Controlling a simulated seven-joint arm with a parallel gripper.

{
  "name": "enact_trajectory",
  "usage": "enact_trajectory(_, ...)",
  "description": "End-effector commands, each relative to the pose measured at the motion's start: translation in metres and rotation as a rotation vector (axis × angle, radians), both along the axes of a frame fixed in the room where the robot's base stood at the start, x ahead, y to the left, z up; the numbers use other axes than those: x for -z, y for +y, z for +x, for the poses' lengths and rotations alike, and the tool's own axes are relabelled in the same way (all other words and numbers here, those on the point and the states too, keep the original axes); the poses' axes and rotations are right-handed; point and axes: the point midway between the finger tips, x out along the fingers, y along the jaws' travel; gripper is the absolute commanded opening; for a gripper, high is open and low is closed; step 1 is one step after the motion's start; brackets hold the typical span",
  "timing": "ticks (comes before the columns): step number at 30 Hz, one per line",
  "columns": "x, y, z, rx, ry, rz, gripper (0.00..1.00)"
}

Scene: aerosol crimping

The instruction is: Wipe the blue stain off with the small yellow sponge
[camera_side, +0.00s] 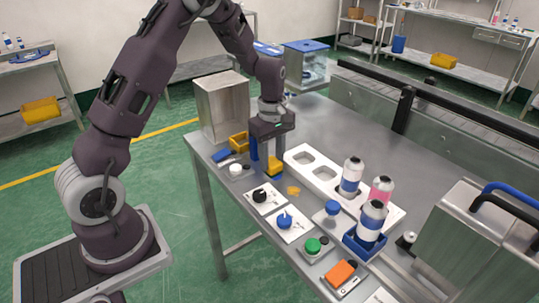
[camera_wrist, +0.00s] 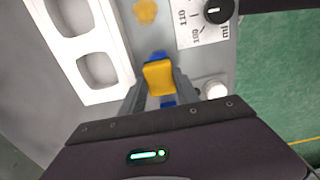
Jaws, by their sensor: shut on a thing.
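My gripper (camera_side: 267,162) points down near the table's left front edge. It is shut on a small yellow sponge (camera_side: 275,167), which sits between the fingers in the wrist view (camera_wrist: 158,78). Blue parts show at the sponge's ends and at the fingers. The sponge is close to the tabletop; I cannot tell whether it touches it. A yellow-orange stain (camera_side: 293,190) lies on the bare metal just beyond the sponge, apart from it; it also shows at the top of the wrist view (camera_wrist: 146,11).
A white tray with square wells (camera_side: 312,161) holds bottles beside the stain. A card with a black knob (camera_side: 262,197) and one with a blue knob (camera_side: 288,224) lie along the front edge.

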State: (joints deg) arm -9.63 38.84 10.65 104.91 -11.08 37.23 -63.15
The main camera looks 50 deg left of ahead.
Motion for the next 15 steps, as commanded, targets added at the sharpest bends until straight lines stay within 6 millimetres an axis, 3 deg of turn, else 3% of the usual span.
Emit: enact_trajectory(15,0.001,-0.044,0.000,0.001,0.000,0.000,0.05)
